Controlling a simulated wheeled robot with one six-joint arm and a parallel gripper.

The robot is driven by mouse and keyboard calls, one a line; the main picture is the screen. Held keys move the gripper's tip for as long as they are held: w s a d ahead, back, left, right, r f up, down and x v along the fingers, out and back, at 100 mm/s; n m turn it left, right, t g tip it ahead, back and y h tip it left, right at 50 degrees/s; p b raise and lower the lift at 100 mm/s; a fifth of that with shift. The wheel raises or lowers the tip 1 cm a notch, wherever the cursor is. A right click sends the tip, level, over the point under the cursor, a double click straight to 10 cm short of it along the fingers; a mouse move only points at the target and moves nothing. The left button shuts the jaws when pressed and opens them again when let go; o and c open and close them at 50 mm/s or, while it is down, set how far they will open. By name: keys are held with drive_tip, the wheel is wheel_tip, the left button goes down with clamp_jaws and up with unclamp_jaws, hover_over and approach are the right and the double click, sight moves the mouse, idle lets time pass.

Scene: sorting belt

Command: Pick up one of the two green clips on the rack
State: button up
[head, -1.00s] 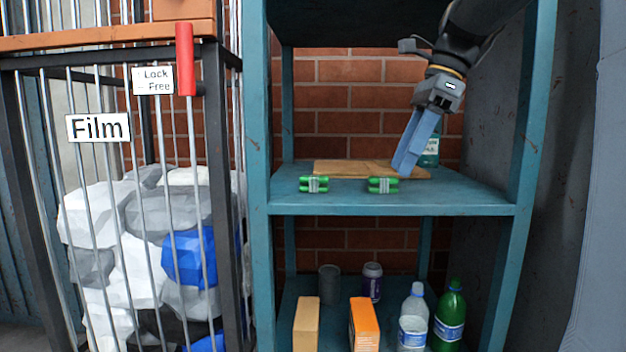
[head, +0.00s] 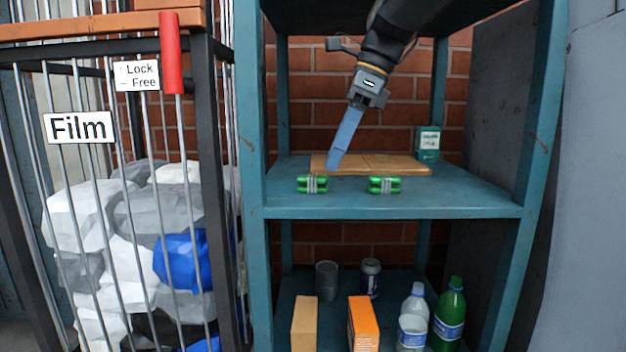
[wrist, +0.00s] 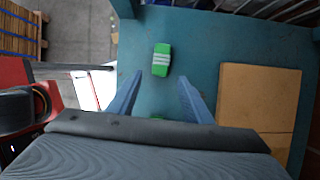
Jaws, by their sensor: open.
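Two green clips with grey bands lie on the teal shelf of the rack, near its front edge. The left clip (head: 312,184) and the right clip (head: 384,185) are a short way apart. My gripper (head: 334,165) hangs from the upper right, its blue fingers above the shelf just right of and behind the left clip. In the wrist view my gripper (wrist: 155,88) is open and empty. One green clip (wrist: 161,60) shows whole beyond the fingertips. A sliver of another green thing, likely the second clip, shows at the gripper's base.
A flat cardboard piece (head: 400,164) lies behind the clips, and a teal box (head: 428,143) stands at the back right. Rack posts (head: 250,150) bound the shelf. Bottles and boxes stand on the shelf below. A Film cage (head: 80,128) is at left.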

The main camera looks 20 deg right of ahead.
drive_tip(key=shift+w+a, duration=0.2)
drive_tip(key=shift+a, duration=0.3)
drive_tip(key=shift+p+x, duration=0.4)
drive_tip(key=shift+x, duration=2.15)
drive_tip(key=c, duration=1.1)
drive_tip(key=shift+r, duration=0.1)
